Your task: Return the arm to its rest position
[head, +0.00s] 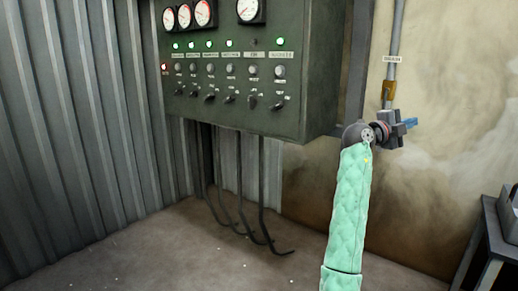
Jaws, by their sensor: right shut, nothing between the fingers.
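My right arm, in a quilted mint-green sleeve, rises from the bottom right of the head view. My right gripper (404,129) is at its end, in front of the stained wall and just below the brass-coloured fitting (388,91) on a vertical pipe (394,50). The gripper is shut and holds nothing. A small blue part (411,122) shows at the gripper; I cannot tell whether it belongs to the pipe fitting behind. My left gripper is out of view.
A dark green control panel (290,118) with gauges, lit green lamps and switches hangs left of my arm. Several black cables (262,190) run from it to the floor. A dark table (490,232) stands at the right edge. The floor (150,255) at left is clear.

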